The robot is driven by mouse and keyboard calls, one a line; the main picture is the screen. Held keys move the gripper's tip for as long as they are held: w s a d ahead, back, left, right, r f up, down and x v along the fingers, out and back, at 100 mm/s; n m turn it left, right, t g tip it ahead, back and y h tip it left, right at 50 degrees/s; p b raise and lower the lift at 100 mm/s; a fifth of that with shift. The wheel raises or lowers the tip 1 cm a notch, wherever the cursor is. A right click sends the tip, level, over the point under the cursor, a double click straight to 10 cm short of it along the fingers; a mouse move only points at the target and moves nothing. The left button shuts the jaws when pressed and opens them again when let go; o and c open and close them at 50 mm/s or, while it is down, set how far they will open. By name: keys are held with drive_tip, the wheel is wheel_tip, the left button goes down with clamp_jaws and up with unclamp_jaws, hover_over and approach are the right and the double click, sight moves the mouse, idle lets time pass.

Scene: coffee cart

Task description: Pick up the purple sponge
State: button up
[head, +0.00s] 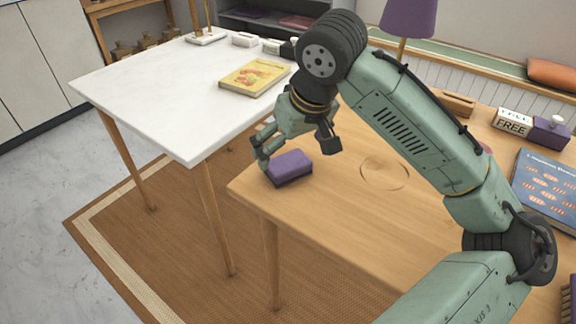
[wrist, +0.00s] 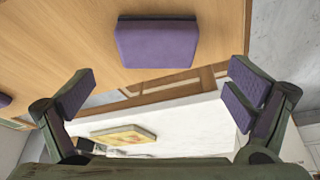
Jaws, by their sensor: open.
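The purple sponge (head: 290,167) lies flat on the wooden table near its left corner, with a dark layer along its lower edge. It also shows in the wrist view (wrist: 156,42), at the top middle between the lines of the two fingers and beyond their tips. My gripper (head: 262,160) is beside the sponge at its left in the head view, close to the table's edge. In the wrist view my gripper (wrist: 158,92) has its two fingers wide apart with nothing between them. Whether a finger touches the sponge I cannot tell.
A white table (head: 160,95) stands at the left with a yellow book (head: 255,77) on it. The wooden table (head: 335,215) is clear around the sponge. A blue book (head: 548,185), a purple box (head: 550,132) and a FREE sign (head: 512,123) are at the right.

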sight(288, 161)
drive_tip(key=x, duration=0.5)
drive_tip(key=shift+d+f, duration=0.15)
drive_tip(key=shift+f, duration=0.35)
drive_tip(key=c, duration=1.1)
drive_tip(key=shift+r, duration=0.1)
drive_tip(key=shift+r, duration=0.55)
wheel_tip(288, 161, up, 2)
drive_tip(key=shift+r, duration=0.1)
drive_tip(key=s+a, duration=0.3)
drive_tip(key=s, duration=0.1)
drive_tip(key=s+a+r, duration=0.1)
drive_tip(key=s+a, duration=0.2)
drive_tip(key=s, duration=0.1)
drive_tip(key=s+a, duration=0.4)
drive_tip(key=shift+s+r+b, duration=0.15)
drive_tip(key=shift+r+b, duration=0.15)
drive_tip(key=shift+b, duration=0.1)
